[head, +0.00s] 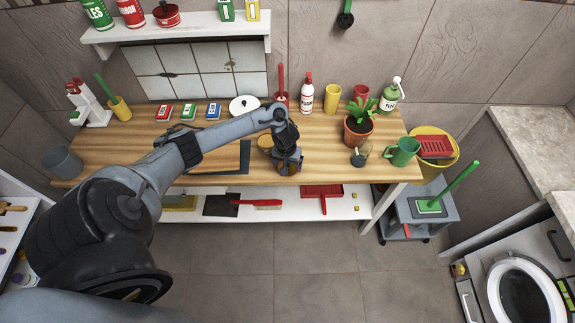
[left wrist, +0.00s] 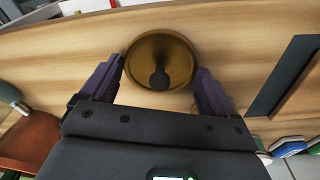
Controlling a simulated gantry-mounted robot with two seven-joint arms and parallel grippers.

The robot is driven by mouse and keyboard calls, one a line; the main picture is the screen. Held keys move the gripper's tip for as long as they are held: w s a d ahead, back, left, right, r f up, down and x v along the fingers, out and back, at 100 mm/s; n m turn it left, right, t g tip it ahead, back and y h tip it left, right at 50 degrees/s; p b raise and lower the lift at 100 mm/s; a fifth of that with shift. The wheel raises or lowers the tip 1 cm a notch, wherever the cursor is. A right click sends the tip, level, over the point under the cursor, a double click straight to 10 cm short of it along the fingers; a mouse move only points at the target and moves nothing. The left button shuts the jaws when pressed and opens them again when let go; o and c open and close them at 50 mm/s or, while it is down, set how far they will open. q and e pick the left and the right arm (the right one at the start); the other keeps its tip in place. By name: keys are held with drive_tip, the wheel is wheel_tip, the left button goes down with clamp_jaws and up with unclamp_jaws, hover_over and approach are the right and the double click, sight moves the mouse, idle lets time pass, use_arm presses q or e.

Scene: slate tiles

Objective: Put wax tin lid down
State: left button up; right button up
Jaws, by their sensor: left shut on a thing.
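My left gripper (head: 289,166) is over the front part of the wooden bench, right of its middle. It is shut on the round brass wax tin lid. In the left wrist view, the lid (left wrist: 178,50) shows its dark knob and sits between the two fingers (left wrist: 159,78). In the head view the lid is mostly hidden by the gripper, and I cannot tell if it touches the bench top. A tan round thing (head: 264,141), perhaps the wax tin, stands just behind and left of the gripper, partly hidden. My right gripper is not in view.
A potted plant (head: 358,131), a dark glass (head: 358,157) and a green mug (head: 403,151) stand right of the gripper. Bottles and cups line the back. Bare wood (head: 322,148) lies between gripper and plant.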

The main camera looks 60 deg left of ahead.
use_arm(q)
drive_tip(key=shift+f, duration=0.35)
drive_tip(key=o, duration=0.7)
drive_tip(key=shift+o, duration=0.2)
drive_tip(key=shift+r, duration=0.1)
